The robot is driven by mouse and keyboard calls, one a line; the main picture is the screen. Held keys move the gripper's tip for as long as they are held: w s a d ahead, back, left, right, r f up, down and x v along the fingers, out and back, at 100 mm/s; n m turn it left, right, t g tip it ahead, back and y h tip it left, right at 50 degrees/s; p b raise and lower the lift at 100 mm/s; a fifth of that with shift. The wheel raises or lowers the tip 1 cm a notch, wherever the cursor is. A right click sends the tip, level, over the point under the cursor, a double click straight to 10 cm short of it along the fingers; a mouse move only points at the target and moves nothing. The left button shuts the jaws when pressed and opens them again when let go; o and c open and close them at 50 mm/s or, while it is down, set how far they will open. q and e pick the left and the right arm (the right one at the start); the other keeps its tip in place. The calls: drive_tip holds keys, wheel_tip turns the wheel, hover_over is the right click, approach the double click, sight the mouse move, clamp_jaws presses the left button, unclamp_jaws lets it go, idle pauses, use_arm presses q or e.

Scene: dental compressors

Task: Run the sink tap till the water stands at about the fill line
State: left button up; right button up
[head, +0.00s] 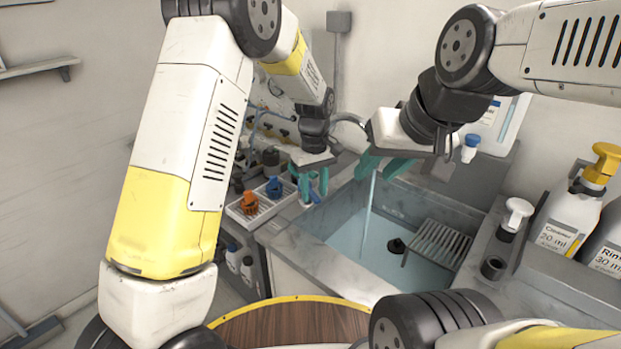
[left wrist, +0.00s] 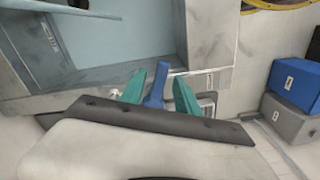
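The sink (head: 325,225) holds pale blue water (head: 350,238), and a thin stream (head: 369,205) falls into it. The spout is mostly hidden behind my right gripper, and I cannot make out a fill line. My left gripper (head: 312,184) is at the sink's back left corner. In the left wrist view its teal fingers (left wrist: 159,92) stand on either side of a blue lever (left wrist: 156,84), with narrow gaps showing; the gripper looks open around it. My right gripper (head: 384,167) is open and empty above the back of the sink, close to the stream.
A grey grate (head: 437,243) lies at the basin's right, beside a black round fitting (head: 396,246). A white tray (head: 262,208) with orange and blue knobs is left of my left gripper. Pump bottles (head: 572,215) stand at the right. A round wooden top (head: 290,322) is in front.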

sight(314, 195)
use_arm(q)
wheel_tip(314, 195, up, 8)
drive_tip(key=shift+f, duration=0.1)
idle(7.5)
